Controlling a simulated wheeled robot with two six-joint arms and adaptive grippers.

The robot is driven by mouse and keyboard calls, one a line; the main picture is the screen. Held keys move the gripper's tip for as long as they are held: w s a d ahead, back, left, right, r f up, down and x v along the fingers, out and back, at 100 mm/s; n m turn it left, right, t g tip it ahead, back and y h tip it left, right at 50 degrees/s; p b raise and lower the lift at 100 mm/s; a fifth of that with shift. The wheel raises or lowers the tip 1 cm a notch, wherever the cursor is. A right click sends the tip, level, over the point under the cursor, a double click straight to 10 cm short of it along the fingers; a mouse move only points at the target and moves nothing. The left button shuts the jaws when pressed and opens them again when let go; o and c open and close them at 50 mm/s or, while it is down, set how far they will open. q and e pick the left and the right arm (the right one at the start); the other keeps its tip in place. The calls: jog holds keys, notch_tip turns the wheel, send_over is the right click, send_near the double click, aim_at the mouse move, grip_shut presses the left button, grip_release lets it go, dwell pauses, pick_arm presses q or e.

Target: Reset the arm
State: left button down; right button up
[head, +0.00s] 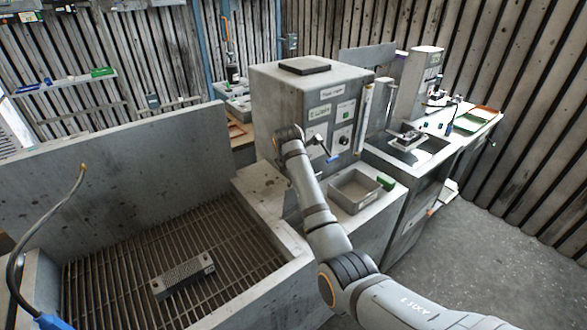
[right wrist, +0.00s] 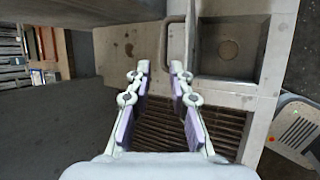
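My right arm (head: 318,215) comes in from the lower right of the head view and reaches up over the counter to the front of a grey box-shaped machine. Its gripper (right wrist: 161,69) shows in the right wrist view, with its two fingers apart and nothing between them. In the head view the gripper is mostly hidden by its own wrist. My left arm and gripper are not in view.
A ribbed metal block (head: 183,276) lies on the slatted grate (head: 110,255) of a walled basin. The grey machine (head: 290,95) stands close to my right wrist. A square recessed tray (head: 355,188) and a green block (head: 386,182) are right of the arm. Floor (head: 470,240) is clear at right.

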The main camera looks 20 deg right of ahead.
jog(key=shift+s+a+r, duration=0.1)
jog(key=shift+s+r, duration=0.25)
jog(key=shift+r, duration=0.2)
